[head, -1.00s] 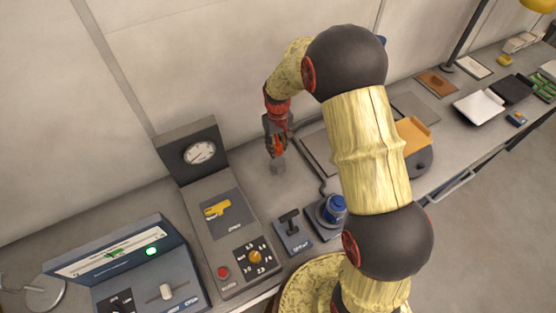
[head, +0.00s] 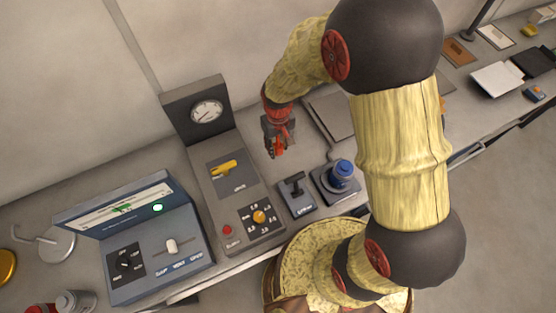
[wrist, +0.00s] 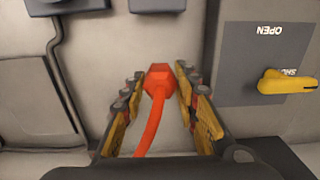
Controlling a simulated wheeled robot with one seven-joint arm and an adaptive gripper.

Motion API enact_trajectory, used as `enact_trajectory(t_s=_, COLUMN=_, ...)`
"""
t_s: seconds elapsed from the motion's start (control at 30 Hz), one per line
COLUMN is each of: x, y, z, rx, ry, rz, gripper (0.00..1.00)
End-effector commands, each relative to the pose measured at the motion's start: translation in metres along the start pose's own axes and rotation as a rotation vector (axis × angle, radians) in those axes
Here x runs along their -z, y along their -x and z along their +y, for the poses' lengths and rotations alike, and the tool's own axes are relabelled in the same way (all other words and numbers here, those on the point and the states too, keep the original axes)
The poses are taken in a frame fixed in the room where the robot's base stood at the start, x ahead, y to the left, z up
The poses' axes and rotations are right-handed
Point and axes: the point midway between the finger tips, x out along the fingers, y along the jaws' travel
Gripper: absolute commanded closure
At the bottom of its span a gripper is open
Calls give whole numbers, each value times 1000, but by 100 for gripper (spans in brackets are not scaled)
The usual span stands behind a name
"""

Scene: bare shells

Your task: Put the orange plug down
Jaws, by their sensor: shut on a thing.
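The orange plug (wrist: 158,82) sits between the fingers of my gripper (wrist: 159,74) in the wrist view, with its orange cord running back toward the wrist. My gripper is shut on it, pointing at the grey bench top. In the head view my gripper (head: 275,147) is above the bench, right of the panel with the yellow lever. The plug cannot be clearly told from the gripper's red and orange parts there. Whether the plug touches the bench is hard to tell.
The gauge panel (head: 207,112) and its yellow lever (head: 224,167) stand left of my gripper. A small black-handled switch box (head: 297,195) and a blue knob unit (head: 342,174) are nearer the front. A console (head: 150,240) stands at left. Bare bench shows around the plug.

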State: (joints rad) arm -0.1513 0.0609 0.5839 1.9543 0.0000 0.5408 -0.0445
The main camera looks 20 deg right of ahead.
Motion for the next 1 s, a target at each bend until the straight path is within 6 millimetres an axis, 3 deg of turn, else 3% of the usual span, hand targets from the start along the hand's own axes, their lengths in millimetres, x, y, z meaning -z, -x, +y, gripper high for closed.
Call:
enact_trajectory(t_s=0.13, x=-1, y=-29, z=0, rx=0, ry=0, rz=-5, gripper=100)
enact_trajectory(t_s=0.43, x=-1, y=-54, z=0, rx=0, ry=0, rz=-4, gripper=100)
enact_trajectory(t_s=0.6, x=-1, y=-77, z=0, rx=0, ry=1, rz=-4, gripper=100)
enact_trajectory(t_s=1.0, x=-1, y=-84, z=0, rx=0, ry=1, rz=-2, gripper=100)
